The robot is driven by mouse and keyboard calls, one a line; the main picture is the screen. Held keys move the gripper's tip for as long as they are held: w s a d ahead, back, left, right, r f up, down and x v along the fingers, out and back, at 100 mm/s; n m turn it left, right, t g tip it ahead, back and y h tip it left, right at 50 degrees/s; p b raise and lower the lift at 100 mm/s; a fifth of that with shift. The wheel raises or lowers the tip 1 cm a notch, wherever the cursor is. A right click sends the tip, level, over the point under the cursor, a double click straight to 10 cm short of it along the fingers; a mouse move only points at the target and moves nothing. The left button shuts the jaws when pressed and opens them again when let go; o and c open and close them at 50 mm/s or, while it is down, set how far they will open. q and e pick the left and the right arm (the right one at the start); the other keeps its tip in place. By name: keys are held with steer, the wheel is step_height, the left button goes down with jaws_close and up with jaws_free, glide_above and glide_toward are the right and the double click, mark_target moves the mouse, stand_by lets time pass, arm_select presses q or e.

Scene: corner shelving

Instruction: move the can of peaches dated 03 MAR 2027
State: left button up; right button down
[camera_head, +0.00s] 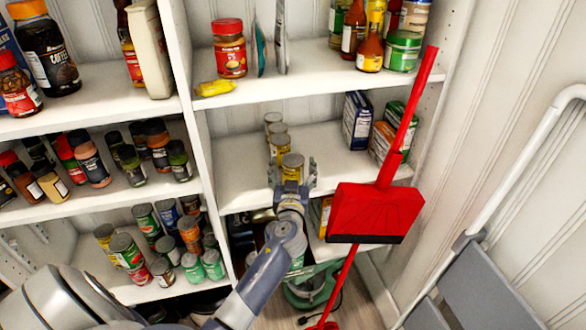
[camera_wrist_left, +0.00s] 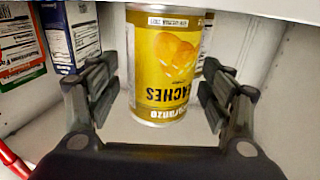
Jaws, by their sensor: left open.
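A yellow can of peaches (camera_head: 292,163) stands at the front of a row of cans on the middle shelf of the right-hand unit. In the left wrist view the can (camera_wrist_left: 165,65) fills the middle, its PEACHES label upside down in the picture. A pale strip with small print shows near its top edge there; I cannot read the date surely. My left gripper (camera_head: 291,184) is open in front of the can, one finger on each side, with gaps to the can visible in the wrist view. My right gripper is not in view.
Several similar cans (camera_head: 277,130) stand in line behind. Boxes (camera_head: 357,120) stand to the right on the same shelf (camera_head: 240,170). A red dustpan (camera_head: 375,212) with a long handle leans before the shelf's right side. The shelf left of the cans is clear.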

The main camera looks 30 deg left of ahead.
arm_select(q)
steer(key=v, duration=1.2)
steer(key=shift+f, duration=0.1)
steer(key=s+d+f+m+g+h, duration=0.1)
steer(key=d+f+m+g+h, duration=0.15)
steer(key=f, duration=0.85)
steer(key=s+d+f+m+g+h, duration=0.1)
steer(key=d+f+m+h, duration=0.2)
steer(key=f, duration=0.8)
steer(key=s+d+f+m+g+h, duration=0.1)
steer(key=s+d+f+g, duration=0.1)
steer(key=s+f, duration=0.45)
steer(key=s+d+f+g+h, duration=0.1)
steer(key=s+d+f+g, duration=0.15)
steer(key=f, duration=0.75)
steer(key=s+f+g, duration=0.2)
steer(key=s+f, duration=0.3)
steer(key=s, duration=0.5)
steer(key=s+a+f+m+g+h, duration=0.1)
steer(key=s+f+g, duration=0.1)
steer(key=s+f, duration=0.4)
steer(key=s+f+m+g+h, duration=0.1)
steer(key=s+f, duration=0.5)
steer(key=s, duration=1)
steer(key=shift+s+a+f+g, duration=0.2)
steer(key=shift+s+a+g, duration=0.1)
steer(key=shift+g, duration=0.3)
